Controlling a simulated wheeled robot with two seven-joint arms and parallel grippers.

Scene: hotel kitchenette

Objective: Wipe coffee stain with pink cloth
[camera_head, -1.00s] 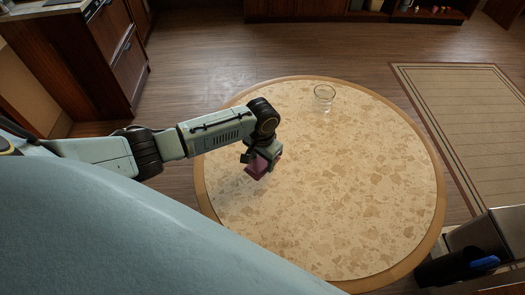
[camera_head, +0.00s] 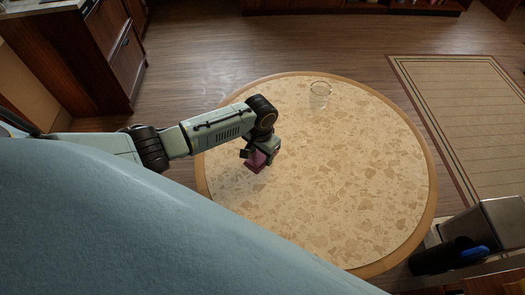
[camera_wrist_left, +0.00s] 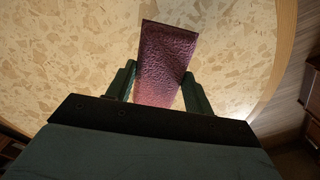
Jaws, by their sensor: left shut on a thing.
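My left gripper (camera_head: 259,151) is over the left part of the round table (camera_head: 340,180). It is shut on the pink cloth (camera_head: 256,163), which hangs below the fingers. In the left wrist view the cloth (camera_wrist_left: 166,58) is a dark pink textured strip between the two green fingers, and it extends past their tips. I cannot tell whether the cloth touches the tabletop. The tabletop is mottled beige stone with brown flecks, and no distinct coffee stain can be told apart from that pattern. My right gripper is not in view.
A clear glass (camera_head: 320,95) stands near the table's far edge. A metal bin-like object (camera_head: 495,235) with a dark container (camera_head: 440,256) and a blue item (camera_head: 475,252) is at lower right. Wooden cabinets (camera_head: 110,50) stand at upper left. Most of the tabletop is clear.

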